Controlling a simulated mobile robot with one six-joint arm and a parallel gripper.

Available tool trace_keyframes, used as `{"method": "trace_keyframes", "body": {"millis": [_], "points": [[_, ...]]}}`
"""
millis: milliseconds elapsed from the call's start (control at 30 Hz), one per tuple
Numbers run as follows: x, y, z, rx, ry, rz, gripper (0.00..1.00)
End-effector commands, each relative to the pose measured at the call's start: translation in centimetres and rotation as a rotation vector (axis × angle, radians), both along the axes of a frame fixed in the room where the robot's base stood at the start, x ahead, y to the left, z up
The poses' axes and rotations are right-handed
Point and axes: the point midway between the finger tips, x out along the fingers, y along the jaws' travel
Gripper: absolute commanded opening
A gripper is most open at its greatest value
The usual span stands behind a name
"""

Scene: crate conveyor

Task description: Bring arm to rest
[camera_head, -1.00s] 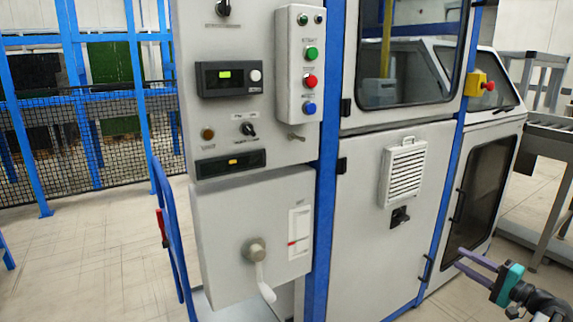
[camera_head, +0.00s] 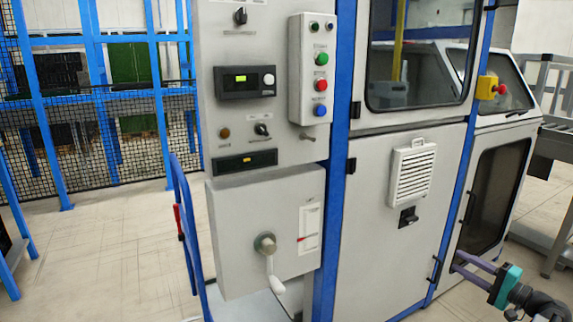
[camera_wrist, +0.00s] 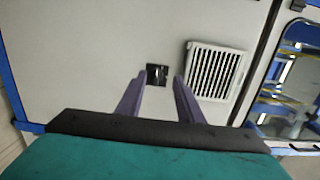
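My gripper (camera_head: 474,268) is at the lower right of the head view, in front of the machine's lower cabinet. Its two purple fingers are apart with nothing between them. In the wrist view my gripper (camera_wrist: 158,100) points at the grey cabinet door (camera_wrist: 80,60). A black latch (camera_wrist: 157,74) and a white vent grille (camera_wrist: 214,70) show beyond the fingertips. The wrist view does not show the fingers touching the door.
A control panel (camera_head: 235,140) with buttons and a white-handled rotary switch (camera_head: 268,258) stands left of the cabinet (camera_head: 385,240). A yellow emergency-stop box (camera_head: 487,87) is at the right. A blue trolley frame (camera_head: 185,235) stands at the left. Floor (camera_head: 100,250) is open there.

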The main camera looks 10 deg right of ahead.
Motion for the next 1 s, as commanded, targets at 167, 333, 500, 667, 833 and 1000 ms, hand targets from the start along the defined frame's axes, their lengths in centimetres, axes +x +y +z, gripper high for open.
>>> {"method": "trace_keyframes", "body": {"millis": [167,333,500,667,833,1000], "points": [[2.6,2.8,-0.3,0.017,0.008,0.051,0.34],[6.1,7.2,-1.1,0.045,0.022,0.126,0.34],[9.6,13.3,-2.7,0.076,0.051,0.217,0.34],[11.9,19.5,-4.7,0.094,0.1,0.306,0.34],[13.4,26.4,-7.4,0.1,0.172,0.402,0.34],[13.8,33.5,-10.3,0.091,0.257,0.501,0.34]]}}
